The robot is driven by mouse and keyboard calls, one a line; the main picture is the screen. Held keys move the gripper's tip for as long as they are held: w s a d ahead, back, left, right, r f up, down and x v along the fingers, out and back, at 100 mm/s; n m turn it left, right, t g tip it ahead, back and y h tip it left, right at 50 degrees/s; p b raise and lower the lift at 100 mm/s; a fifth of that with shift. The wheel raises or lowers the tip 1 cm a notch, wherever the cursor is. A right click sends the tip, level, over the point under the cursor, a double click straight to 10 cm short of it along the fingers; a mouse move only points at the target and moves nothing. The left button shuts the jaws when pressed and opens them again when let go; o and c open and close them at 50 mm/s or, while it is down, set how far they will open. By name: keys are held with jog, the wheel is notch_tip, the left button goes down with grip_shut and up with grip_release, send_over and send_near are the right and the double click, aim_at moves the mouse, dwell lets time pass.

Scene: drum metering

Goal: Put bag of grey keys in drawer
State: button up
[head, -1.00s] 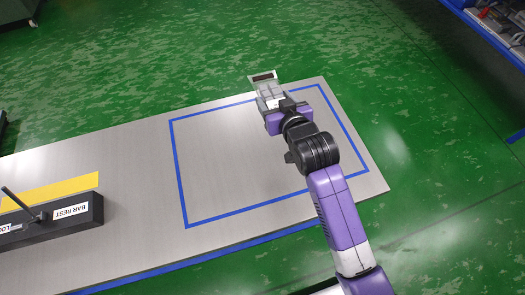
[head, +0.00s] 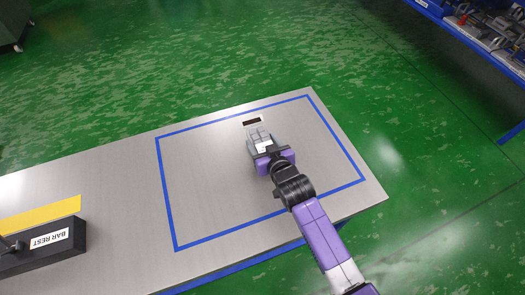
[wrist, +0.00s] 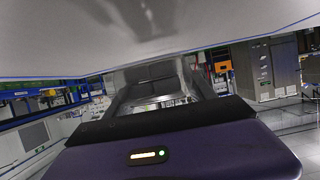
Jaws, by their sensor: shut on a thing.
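My gripper (head: 258,136) is shut on a small pale bag with a dark patch at its far end (head: 253,122), which I take to be the bag of grey keys. It hangs over the blue-outlined area of the table (head: 205,175). In the wrist view a greyish, shiny shape (wrist: 155,85) sits beyond my gripper; its contents cannot be made out. The height of the bag above the table is hard to tell. No drawer can be made out in the views.
A black bar rest (head: 40,247) with a white label stands at the table's left, beside a yellow strip (head: 40,213). A blue shelf unit (head: 470,37) with assorted items is at upper right. The rest of the outlined area is bare, and green floor lies beyond.

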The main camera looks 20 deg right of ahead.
jog(key=shift+f+b, duration=0.5)
jog(key=shift+f, duration=1.55)
jog(key=shift+f, duration=0.1)
jog(key=o, duration=1.6)
jog(key=shift+r, duration=0.2)
jog(key=p+v, duration=0.2)
jog(key=v, duration=1)
jog(key=shift+s+f, duration=0.1)
